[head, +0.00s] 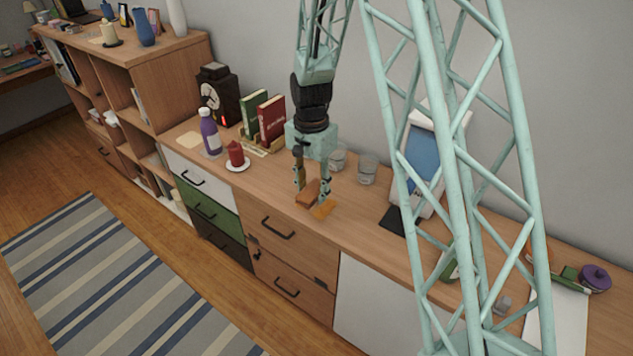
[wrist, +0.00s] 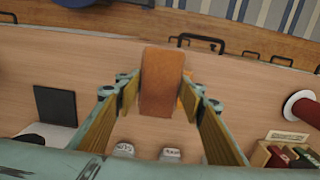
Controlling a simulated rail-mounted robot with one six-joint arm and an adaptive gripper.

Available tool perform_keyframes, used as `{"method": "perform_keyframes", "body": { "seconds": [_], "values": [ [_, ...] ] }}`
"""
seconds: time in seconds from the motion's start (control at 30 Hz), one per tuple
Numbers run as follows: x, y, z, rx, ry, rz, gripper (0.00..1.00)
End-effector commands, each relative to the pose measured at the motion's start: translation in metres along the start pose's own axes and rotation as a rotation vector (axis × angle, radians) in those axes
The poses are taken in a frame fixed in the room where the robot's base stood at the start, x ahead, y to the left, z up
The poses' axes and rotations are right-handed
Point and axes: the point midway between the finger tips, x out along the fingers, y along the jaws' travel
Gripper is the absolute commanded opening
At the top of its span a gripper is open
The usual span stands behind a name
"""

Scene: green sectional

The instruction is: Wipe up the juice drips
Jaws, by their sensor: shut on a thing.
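My gripper (head: 312,190) is over the wooden cabinet top (head: 350,225) with its fingers pointing down. It is shut on a brown-orange sponge-like block (head: 307,194), which is low over the surface; whether it touches cannot be told. In the wrist view the block (wrist: 162,82) sits between the two fingers of my gripper (wrist: 160,95). A flat orange patch (head: 323,211) lies beside the block, toward the right; I cannot tell whether it is juice. Part of this patch (wrist: 188,95) shows behind the block in the wrist view. No other drips can be made out.
Two clear glasses (head: 367,169) stand behind my gripper. A red candle (head: 236,155) on a white dish, a purple bottle (head: 210,133) and books (head: 270,120) stand to the left. A dark square (head: 393,220) and a picture frame (head: 425,160) are to the right.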

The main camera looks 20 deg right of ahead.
Motion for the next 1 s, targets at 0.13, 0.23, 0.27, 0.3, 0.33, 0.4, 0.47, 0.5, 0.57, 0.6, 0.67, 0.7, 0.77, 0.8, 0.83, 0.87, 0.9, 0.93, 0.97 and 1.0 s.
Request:
{"method": "perform_keyframes", "body": {
  "seconds": [0.13,0.23,0.27,0.3,0.33,0.4,0.47,0.5,0.57,0.6,0.67,0.7,0.77,0.8,0.83,0.87,0.9,0.93,0.97,1.0],
  "values": [
    [0.0,0.004,0.01,0.002,0.0,0.0,0.26],
    [0.0,0.004,0.011,0.002,0.0,0.0,0.26],
    [0.0,0.004,0.011,0.002,0.0,0.0,0.26],
    [0.0,0.004,0.011,0.002,0.0,0.0,0.26],
    [0.0,0.004,0.011,0.002,0.0,0.0,0.26],
    [0.0,0.004,0.011,0.002,0.0,0.0,0.26],
    [0.0,0.004,0.01,0.002,0.0,0.0,0.26],
    [0.001,0.004,0.01,0.002,0.0,0.0,0.26],
    [0.002,0.004,0.011,0.002,0.0,0.0,0.26],
    [0.004,0.004,0.011,0.002,0.0,0.0,0.26],
    [0.008,0.004,0.011,0.001,0.0,0.001,0.26],
    [0.011,0.004,0.011,0.001,-0.001,0.001,0.26],
    [0.016,0.004,0.011,0.001,-0.001,0.001,0.26],
    [0.02,0.004,0.011,0.001,0.0,0.0,0.26],
    [0.023,0.004,0.011,0.001,0.0,0.0,0.26],
    [0.025,0.004,0.011,0.001,0.0,0.0,0.26],
    [0.029,0.004,0.011,0.001,0.0,0.0,0.26],
    [0.032,0.004,0.011,0.001,0.0,0.0,0.26],
    [0.034,0.004,0.011,0.001,0.0,0.0,0.26],
    [0.038,0.004,0.011,0.001,0.0,0.0,0.26]
  ]
}}
